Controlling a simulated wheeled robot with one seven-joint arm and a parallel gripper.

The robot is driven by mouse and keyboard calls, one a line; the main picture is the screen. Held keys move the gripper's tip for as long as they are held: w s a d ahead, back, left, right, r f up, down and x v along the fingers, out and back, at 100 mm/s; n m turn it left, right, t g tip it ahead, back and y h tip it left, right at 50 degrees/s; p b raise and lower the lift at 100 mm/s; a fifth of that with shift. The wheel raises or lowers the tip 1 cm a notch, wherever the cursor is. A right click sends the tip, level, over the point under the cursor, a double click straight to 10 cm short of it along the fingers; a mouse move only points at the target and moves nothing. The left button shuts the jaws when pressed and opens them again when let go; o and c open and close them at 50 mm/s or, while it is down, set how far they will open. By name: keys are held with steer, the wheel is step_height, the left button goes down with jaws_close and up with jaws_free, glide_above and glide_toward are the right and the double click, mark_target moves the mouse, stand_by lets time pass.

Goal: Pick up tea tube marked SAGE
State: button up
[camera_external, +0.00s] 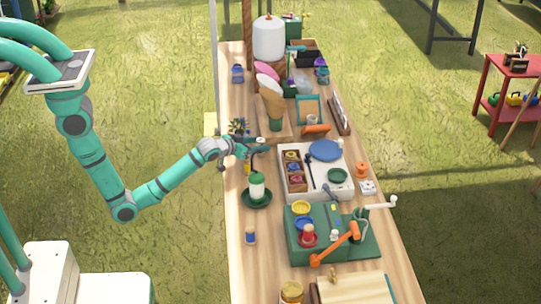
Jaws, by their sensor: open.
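No label reading SAGE can be made out in this view; the lettering is too small. A small tube-like container with a blue body and yellowish ends (250,237) stands upright near the table's left edge, and I cannot tell whether it is the tea tube. My gripper (254,146) is open over the left side of the table, beyond the green feeder-like item (257,190) on its dark dish. A small yellow thing (247,168) shows just below my gripper, partly hidden. I see nothing held between the fingers. The blue tube stands well apart from my gripper, toward the front.
The long wooden table (231,215) is crowded. A white tray (316,190) with a blue disc (325,150) lies right of my gripper. A green block with an orange handle (341,244) sits nearer the front. A plant (238,126) stands close behind my gripper. The front-left strip is fairly clear.

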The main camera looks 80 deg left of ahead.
steer(key=shift+x, duration=1)
steer(key=c, duration=1.1)
steer(key=shift+c, duration=0.2)
